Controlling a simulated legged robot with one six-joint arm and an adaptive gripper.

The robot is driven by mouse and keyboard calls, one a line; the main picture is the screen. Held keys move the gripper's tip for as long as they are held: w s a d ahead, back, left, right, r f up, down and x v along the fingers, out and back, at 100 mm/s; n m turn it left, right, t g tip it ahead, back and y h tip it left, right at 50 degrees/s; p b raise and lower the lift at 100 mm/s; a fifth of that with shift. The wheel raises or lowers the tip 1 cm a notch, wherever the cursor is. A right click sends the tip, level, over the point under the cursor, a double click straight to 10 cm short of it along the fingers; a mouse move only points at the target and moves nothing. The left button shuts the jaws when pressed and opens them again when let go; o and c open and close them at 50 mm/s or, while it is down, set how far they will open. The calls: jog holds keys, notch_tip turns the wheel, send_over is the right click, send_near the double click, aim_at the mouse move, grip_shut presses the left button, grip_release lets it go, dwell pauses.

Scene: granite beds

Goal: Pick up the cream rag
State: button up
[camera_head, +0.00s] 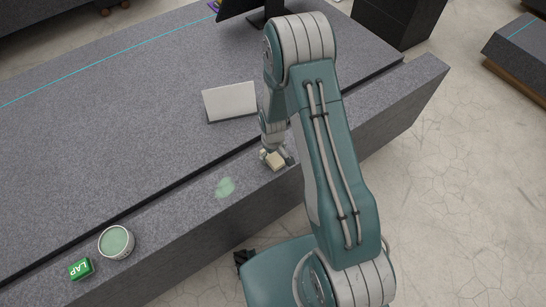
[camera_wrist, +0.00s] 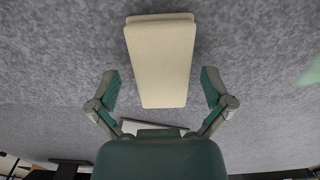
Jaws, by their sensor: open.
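The cream rag (camera_head: 274,161) is a folded, flat pad lying on the front ledge of the granite bed, near its edge. In the wrist view the rag (camera_wrist: 160,58) is a long pale block, its length running up the picture. My gripper (camera_wrist: 161,86) is open, with one green-padded finger to the left of the rag and one to the right. Gaps show between each finger and the rag. In the head view my gripper (camera_head: 277,152) is right at the rag, and my arm partly hides it.
A green paste smear (camera_head: 225,187) lies on the ledge left of the rag. Further left stand a round tub of green paste (camera_head: 116,242) and a green box marked LAP (camera_head: 80,269). A pale flat panel (camera_head: 230,102) lies behind, on the bed beyond a dark groove.

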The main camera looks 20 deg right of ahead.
aim_at(272, 157)
jog(key=shift+a+f, duration=0.15)
jog(key=shift+a, duration=0.15)
jog(key=shift+d, duration=0.3)
jog(key=c, duration=0.9)
jog(key=shift+o, duration=0.2)
jog(key=shift+a, duration=0.1)
jog(key=shift+r, duration=0.25)
jog(key=r, duration=0.3)
jog(key=shift+s+a+r, duration=0.15)
jog(key=shift+s, duration=0.05)
jog(key=s+a+r, duration=0.6)
jog(key=s+r, duration=0.3)
jog(key=s, duration=0.3)
jog(key=shift+s+r, duration=0.1)
